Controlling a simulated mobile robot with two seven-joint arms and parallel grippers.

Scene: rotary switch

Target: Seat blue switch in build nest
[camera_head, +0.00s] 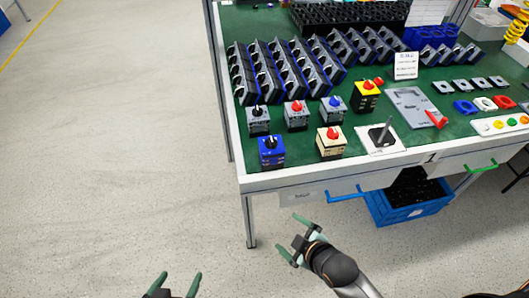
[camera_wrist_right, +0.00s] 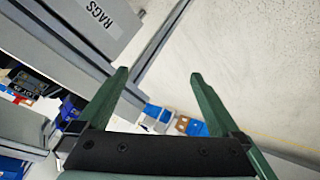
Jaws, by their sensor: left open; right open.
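A blue-bodied switch (camera_head: 271,151) with a black and white knob stands upright near the front left corner of the green bench. A grey switch with a blue knob (camera_head: 334,109) stands behind it to the right. I cannot tell for sure which fixture is the build nest; a grey plate fixture with a red handle (camera_head: 411,107) and a white plate with a black socket and upright lever (camera_head: 380,138) lie to the right. My left gripper (camera_head: 178,276) is open and empty at the bottom edge, over the floor. My right gripper (camera_head: 287,233) is open and empty before the bench front; its fingers show in the wrist view (camera_wrist_right: 159,76).
Other switches stand close by: grey with red knob (camera_head: 296,115), cream with red knob (camera_head: 331,142), yellow with red knob (camera_head: 365,97). Racks of dark parts (camera_head: 290,67) fill the bench behind. A blue crate (camera_head: 409,196) sits under the bench. Open floor (camera_head: 110,150) lies left.

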